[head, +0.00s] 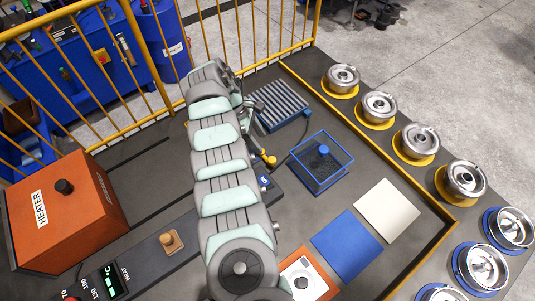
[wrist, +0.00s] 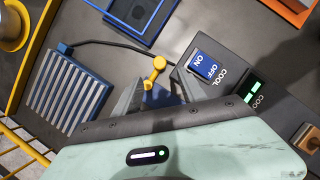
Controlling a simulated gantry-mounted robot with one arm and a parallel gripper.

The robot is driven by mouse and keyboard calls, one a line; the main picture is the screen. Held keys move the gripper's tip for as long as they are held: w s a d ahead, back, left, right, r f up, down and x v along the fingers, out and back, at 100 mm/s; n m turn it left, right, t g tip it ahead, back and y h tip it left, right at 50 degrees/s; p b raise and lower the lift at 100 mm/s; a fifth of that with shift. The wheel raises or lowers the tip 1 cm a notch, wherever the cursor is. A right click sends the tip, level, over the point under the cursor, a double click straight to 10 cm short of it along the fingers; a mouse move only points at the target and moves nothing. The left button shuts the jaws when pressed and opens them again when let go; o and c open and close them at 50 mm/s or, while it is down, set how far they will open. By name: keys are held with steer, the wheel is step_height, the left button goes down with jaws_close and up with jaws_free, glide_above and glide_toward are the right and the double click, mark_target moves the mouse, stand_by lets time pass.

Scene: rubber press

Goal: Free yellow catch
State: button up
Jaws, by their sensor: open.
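The yellow catch (wrist: 154,72), a short lever with rounded ends, stands just beyond my fingertips in the wrist view. In the head view its yellow end (head: 268,159) shows to the right of my arm; the arm hides what lies around it. My gripper (wrist: 158,92) is open, its grey fingers apart on either side of a blue part below the catch. Nothing is seen held between them. I cannot tell whether a finger touches the catch.
A COOL box with a blue ON/OFF switch (wrist: 205,68) stands close on the right in the wrist view. A ribbed blue-framed rack (head: 278,105) and an open blue frame (head: 321,162) are nearby. An orange heater (head: 62,215) stands left. Round metal moulds (head: 418,141) line the right edge.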

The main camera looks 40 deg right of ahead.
mark_target(272, 159)
steer(key=b+x, duration=0.1)
steer(key=x, duration=1)
steer(key=shift+f+b, duration=0.2)
steer(key=shift+b, duration=0.2)
steer(key=shift+w, duration=0.1)
steer(key=shift+c, duration=0.4)
jaws_close()
stand_by(0.4)
